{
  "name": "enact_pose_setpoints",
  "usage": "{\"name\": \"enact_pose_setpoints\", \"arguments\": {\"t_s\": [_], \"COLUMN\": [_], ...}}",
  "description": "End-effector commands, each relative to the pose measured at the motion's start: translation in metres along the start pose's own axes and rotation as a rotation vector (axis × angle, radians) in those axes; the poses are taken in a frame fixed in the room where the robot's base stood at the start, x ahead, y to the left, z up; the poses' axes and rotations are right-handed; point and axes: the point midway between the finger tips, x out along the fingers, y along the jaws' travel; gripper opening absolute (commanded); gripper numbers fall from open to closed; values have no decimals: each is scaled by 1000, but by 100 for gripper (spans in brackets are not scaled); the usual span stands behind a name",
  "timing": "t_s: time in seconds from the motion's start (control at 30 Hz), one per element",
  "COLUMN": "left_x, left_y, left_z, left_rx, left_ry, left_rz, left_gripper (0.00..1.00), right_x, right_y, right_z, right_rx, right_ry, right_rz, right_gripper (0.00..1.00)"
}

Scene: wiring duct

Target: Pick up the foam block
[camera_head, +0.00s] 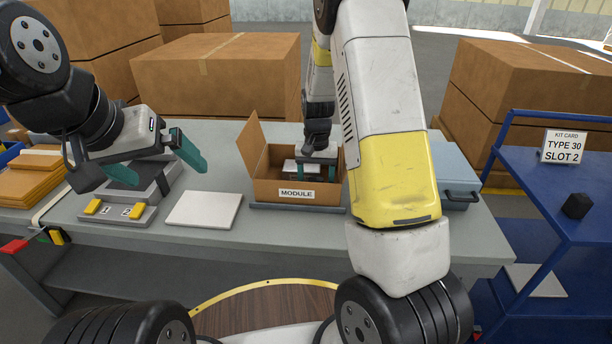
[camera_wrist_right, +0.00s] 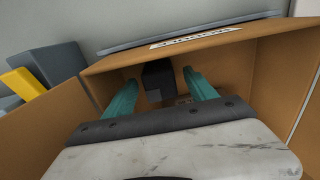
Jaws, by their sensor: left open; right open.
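A dark block (camera_wrist_right: 158,76) sits inside the open cardboard box labelled MODULE (camera_head: 283,194), between my right fingertips in the right wrist view. Another small black block (camera_head: 576,206) lies on the blue cart at right. I cannot tell for sure which is the foam block. My right gripper (camera_head: 312,170) reaches down into the box with its fingers spread either side of the dark block; contact is not clear. In the head view the gripper hides that block. My left gripper (camera_head: 155,163) is open and empty above the left part of the table.
A white flat panel (camera_head: 204,210) and a grey fixture with yellow parts (camera_head: 117,212) lie left of the box. A grey-blue case (camera_head: 456,172) stands right of it, partly behind my right arm.

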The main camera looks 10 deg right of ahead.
Motion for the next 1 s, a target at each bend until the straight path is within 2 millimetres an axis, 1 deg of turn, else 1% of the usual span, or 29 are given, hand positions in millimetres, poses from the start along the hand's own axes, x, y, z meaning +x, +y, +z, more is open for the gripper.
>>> {"name": "enact_pose_setpoints", "arguments": {"t_s": [0.2, 0.23, 0.37, 0.4, 0.47, 0.5, 0.53, 0.57, 0.77, 0.83, 0.93, 1.0], "left_x": [0, 0, 0, 0, 0, 0, 0, 0, 0, 0, 0, 0], "left_y": [0, 0, 0, 0, 0, 0, 0, 0, 0, 0, 0, 0], "left_z": [0, 0, 0, 0, 0, 0, 0, 0, 0, 0, 0, 0], "left_rx": [0, 0, 0, 0, 0, 0, 0, 0, 0, 0, 0, 0], "left_ry": [0, 0, 0, 0, 0, 0, 0, 0, 0, 0, 0, 0], "left_rz": [0, 0, 0, 0, 0, 0, 0, 0, 0, 0, 0, 0], "left_gripper": [100, 100, 100, 100, 100, 100, 100, 100, 100, 100, 100, 100], "right_x": [1, 1, 1, 1, 1, 1, 1, 1, 0, -4, -17, -31], "right_y": [0, 0, 0, 0, 0, 0, 0, 0, 0, 0, -1, -1], "right_z": [0, 0, 0, 0, 0, 0, 0, 0, 0, -1, -1, -1], "right_rx": [0, 0, 0, 0, 0, 0, 0, 0, 0, -1, -2, -1], "right_ry": [0, 0, 0, 0, 0, 0, 0, 0, 1, 3, 4, 5], "right_rz": [0, 0, 0, 0, 0, -1, -1, -1, -1, -1, -2, -3], "right_gripper": [65, 64, 38, 30, 18, 10, 5, 2, 2, 2, 2, 2]}}
